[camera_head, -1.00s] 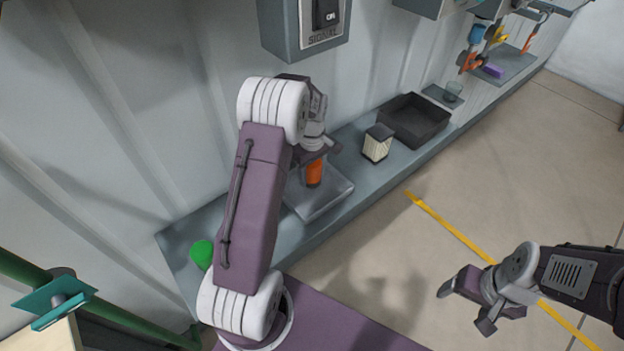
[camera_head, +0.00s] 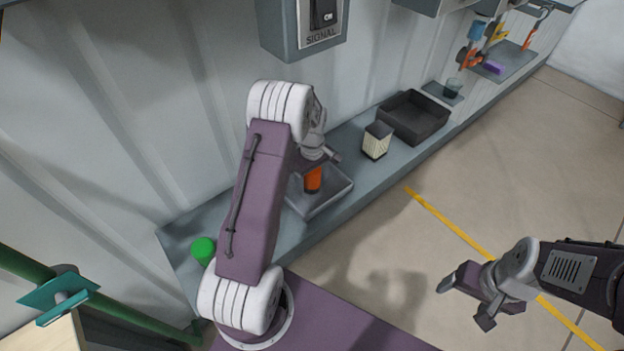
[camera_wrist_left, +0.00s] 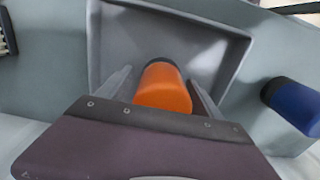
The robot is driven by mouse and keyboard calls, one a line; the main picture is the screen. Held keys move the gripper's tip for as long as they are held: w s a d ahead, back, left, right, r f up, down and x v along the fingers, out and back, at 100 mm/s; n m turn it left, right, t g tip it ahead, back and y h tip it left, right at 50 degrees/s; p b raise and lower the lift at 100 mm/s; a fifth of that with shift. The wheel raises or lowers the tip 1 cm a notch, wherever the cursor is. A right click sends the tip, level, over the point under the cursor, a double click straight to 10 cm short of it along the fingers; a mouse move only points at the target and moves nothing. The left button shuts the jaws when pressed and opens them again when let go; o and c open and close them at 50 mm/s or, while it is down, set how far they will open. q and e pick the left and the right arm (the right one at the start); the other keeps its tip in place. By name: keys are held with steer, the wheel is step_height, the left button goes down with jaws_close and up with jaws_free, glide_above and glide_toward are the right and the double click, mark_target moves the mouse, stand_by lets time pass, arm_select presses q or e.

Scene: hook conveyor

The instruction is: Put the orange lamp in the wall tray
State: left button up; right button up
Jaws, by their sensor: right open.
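The orange lamp (camera_head: 313,179) stands in the grey wall tray (camera_head: 338,194) on the ledge. In the left wrist view the lamp (camera_wrist_left: 163,92) shows its rounded orange end toward the camera, with a dark far end against the floor of the tray (camera_wrist_left: 215,55). My left gripper (camera_head: 317,163) is over the tray, around the lamp. In the left wrist view its fingers (camera_wrist_left: 160,76) stand apart, one on each side of the lamp, with a visible gap. My right gripper (camera_head: 466,302) is open and empty, above the floor at the lower right.
A cream lantern (camera_head: 376,142) and a black bin (camera_head: 441,113) stand farther right on the ledge. A green object (camera_head: 203,251) is at its left end. A blue cylinder (camera_wrist_left: 294,104) is beside the tray. A signal box (camera_head: 317,27) juts from the wall above. Objects hang at upper right.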

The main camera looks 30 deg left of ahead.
arm_select(q)
steer(key=shift+r, duration=0.1)
step_height(320, 180, up, 8)
steer(key=shift+f+b, duration=0.1)
steer(key=shift+b, duration=0.4)
